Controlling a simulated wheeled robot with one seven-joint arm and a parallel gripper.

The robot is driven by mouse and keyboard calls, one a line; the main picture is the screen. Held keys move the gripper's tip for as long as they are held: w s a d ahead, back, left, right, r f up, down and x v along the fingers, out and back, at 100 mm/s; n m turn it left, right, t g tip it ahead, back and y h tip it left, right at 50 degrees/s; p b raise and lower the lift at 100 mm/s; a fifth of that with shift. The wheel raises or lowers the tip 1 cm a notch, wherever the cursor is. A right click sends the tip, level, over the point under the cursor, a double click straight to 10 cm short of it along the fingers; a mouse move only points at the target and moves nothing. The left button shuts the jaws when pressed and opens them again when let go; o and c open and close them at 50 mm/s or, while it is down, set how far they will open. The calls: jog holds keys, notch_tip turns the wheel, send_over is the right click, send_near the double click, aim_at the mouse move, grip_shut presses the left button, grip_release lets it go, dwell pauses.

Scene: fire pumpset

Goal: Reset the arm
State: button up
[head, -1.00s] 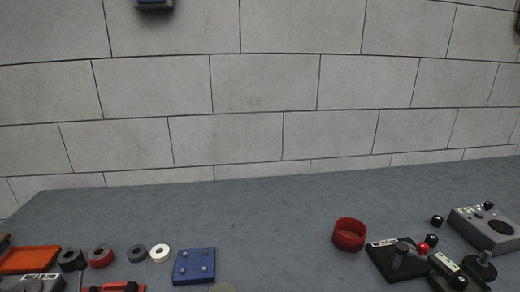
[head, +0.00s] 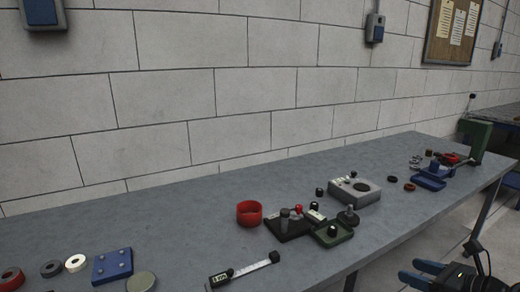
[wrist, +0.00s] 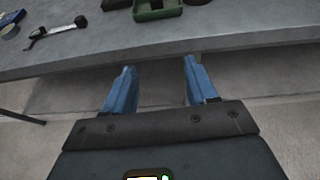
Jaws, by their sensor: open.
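My gripper (wrist: 158,72) shows in the wrist view with its two blue fingers spread apart and nothing between them. Its fingertips point towards the front edge of the grey workbench (wrist: 225,45), with the floor below. In the head view my gripper (head: 412,276) is at the lower right, in front of the bench and clear of it, partly cut off by the frame.
On the bench (head: 190,210) stand a red cup (head: 249,213), a grey box with a dial (head: 354,190), a green tray (head: 332,234), a caliper-like tool (head: 243,269) and a blue block (head: 112,265). Open floor (head: 425,250) lies in front.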

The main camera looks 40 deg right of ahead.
jog(key=a+f+n+g, duration=0.1)
jog(key=a+f+n, duration=0.2)
jog(key=a+n, duration=0.3)
jog(key=a+f+n+g+h, duration=0.1)
jog(key=a+f+n, duration=0.25)
jog(key=a, duration=0.45)
jog(key=a+f+n+g, duration=0.1)
jog(key=a+f+n, duration=0.1)
jog(key=a+n, duration=0.4)
jog(key=s+a+r+n+t+y, duration=0.1)
jog(key=s+a+r+n, duration=0.4)
jog(key=n, duration=0.6)
jog(key=s+a+r+n+t+y, duration=0.2)
jog(key=s+a+r+n, duration=0.4)
jog(key=a+r+n, duration=0.3)
jog(key=a+n+t, duration=0.1)
jog(key=a+n, duration=0.1)
jog(key=a, duration=0.1)
jog(key=shift+r, duration=0.2)
